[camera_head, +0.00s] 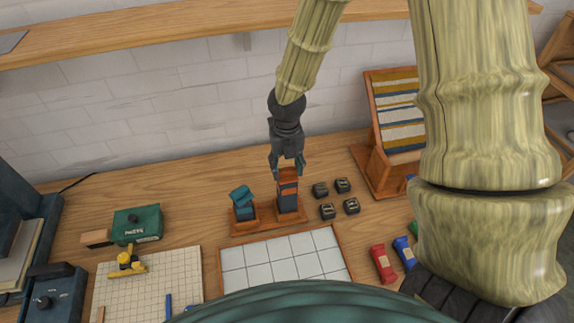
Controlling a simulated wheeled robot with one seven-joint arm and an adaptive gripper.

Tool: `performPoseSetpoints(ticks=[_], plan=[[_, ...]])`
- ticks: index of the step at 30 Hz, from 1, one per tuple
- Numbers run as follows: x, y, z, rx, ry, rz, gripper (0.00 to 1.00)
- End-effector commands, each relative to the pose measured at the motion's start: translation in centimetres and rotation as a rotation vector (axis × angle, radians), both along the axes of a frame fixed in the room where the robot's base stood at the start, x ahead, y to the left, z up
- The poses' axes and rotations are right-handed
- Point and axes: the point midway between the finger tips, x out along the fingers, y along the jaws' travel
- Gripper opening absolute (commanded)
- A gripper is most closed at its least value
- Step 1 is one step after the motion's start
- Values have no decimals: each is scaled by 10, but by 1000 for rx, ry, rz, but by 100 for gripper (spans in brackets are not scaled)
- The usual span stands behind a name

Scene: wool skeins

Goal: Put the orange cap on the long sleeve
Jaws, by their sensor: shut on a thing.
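My gripper (288,166) points down over the back of the table, its fingers shut around the orange cap (289,175). The cap is at the top of the tall dark sleeve (287,202), in line with it. I cannot tell whether it is seated or just held there. The long sleeve stands upright on the right side of a small wooden stand (270,224). A shorter teal sleeve (244,213) stands on the left side of the stand, with a tilted teal piece (241,195) on top.
Several small dark blocks (328,211) lie right of the stand. A white tiled tray (282,262) is in front. A wooden rack with striped cloth (398,110) stands behind right. A green box (137,224) and pegboard (180,275) are left. Red (382,263) and blue (404,252) skeins lie right.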

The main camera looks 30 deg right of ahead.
Motion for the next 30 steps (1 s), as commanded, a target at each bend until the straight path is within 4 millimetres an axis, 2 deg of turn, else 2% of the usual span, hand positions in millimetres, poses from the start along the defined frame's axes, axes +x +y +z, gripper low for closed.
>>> performPoseSetpoints(ticks=[5, 6, 9, 17, 19, 21, 30], plan=[[0, 0, 0, 0, 0, 0, 37], [0, 0, 0, 0, 0, 0, 55], [0, 0, 0, 0, 0, 0, 73], [0, 0, 0, 0, 0, 0, 74], [0, 0, 0, 0, 0, 0, 87], [0, 0, 0, 0, 0, 0, 96], [0, 0, 0, 0, 0, 0, 96]])
